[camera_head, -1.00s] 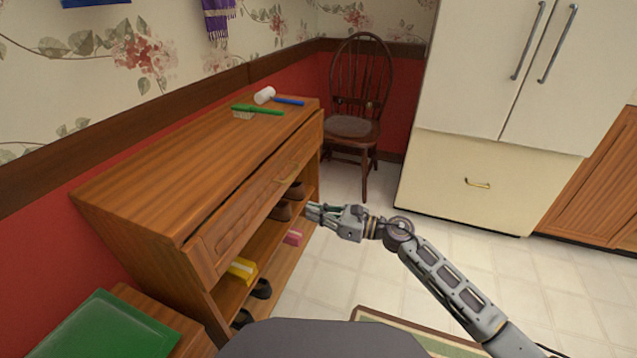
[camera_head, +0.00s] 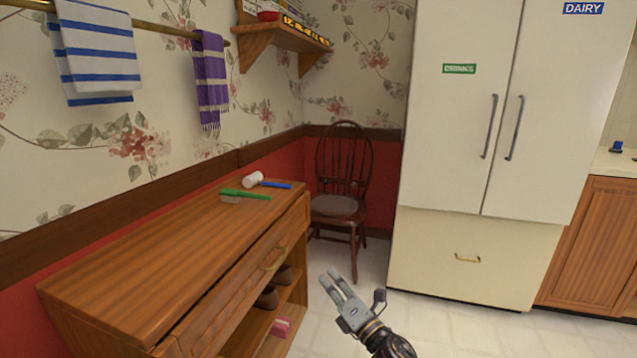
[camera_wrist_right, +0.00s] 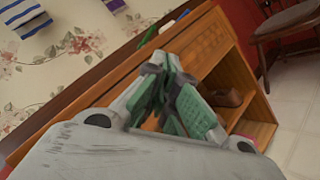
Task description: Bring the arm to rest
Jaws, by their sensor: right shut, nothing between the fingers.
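My right gripper (camera_head: 334,282) is in the lower middle of the head view, in front of the open shelves of the wooden cabinet (camera_head: 130,275) and to their right. Its fingers point up and to the left, and it is shut and empty. In the right wrist view the gripper's green-padded fingers (camera_wrist_right: 165,75) come together in front of the cabinet. I see only the hand and wrist of the right arm; the rest is below the head view. My left gripper is not in view.
A green brush (camera_head: 245,195) and a white-headed, blue-handled tool (camera_head: 254,180) lie on the cabinet top. Brown shoes (camera_head: 266,298) and a pink item (camera_head: 282,327) sit on the shelves. A wooden chair (camera_head: 338,205) and a white fridge (camera_head: 455,150) stand behind. Tiled floor (camera_head: 470,335) is open.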

